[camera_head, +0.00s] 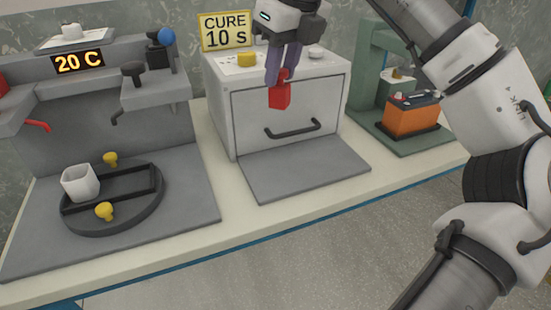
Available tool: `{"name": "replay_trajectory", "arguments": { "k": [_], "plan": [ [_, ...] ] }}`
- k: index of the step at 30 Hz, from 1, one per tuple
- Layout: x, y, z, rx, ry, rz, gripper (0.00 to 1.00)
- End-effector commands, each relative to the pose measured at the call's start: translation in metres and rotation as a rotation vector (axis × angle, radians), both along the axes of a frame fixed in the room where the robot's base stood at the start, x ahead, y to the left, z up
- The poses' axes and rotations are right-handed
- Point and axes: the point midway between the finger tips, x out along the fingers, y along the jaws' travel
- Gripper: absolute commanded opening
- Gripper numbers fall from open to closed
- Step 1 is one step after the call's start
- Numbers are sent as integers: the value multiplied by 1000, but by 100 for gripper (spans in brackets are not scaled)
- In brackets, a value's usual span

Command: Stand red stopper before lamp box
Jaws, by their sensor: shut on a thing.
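The red stopper (280,97) is a small red block held between the two purple-grey fingers of my gripper (282,76). The fingers are shut on its upper part, and its lower part hangs free. It appears in front of the upper front face of the lamp box (248,115). Its exact distance from the box I cannot tell. The lamp box is white, with a dark handle low on its closed front. A grey plate (305,172) lies on the bench before it and is bare.
A yellow knob (246,60) and a CURE 10 S sign (226,32) are at the box top. Left is a grey station with a round black fixture (112,224), a white cup (80,183) and yellow knobs. Right, an orange battery (412,116) sits on a green stand.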

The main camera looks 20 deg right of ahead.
Motion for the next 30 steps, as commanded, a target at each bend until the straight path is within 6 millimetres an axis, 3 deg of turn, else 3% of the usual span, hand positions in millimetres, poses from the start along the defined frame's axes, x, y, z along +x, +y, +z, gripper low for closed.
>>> {"name": "replay_trajectory", "arguments": {
  "k": [1, 6, 12, 20, 27, 30],
  "plan": [
    [0, 0, -18, 1, 2, 2, 4],
    [0, 0, -64, 2, 2, 2, 4],
    [0, 0, -106, 1, 1, 2, 4],
    [0, 0, -126, 1, -1, 2, 4],
    [0, 0, -160, 3, 0, 2, 4],
    [0, 0, -163, 0, -1, 2, 4]
  ]
}}
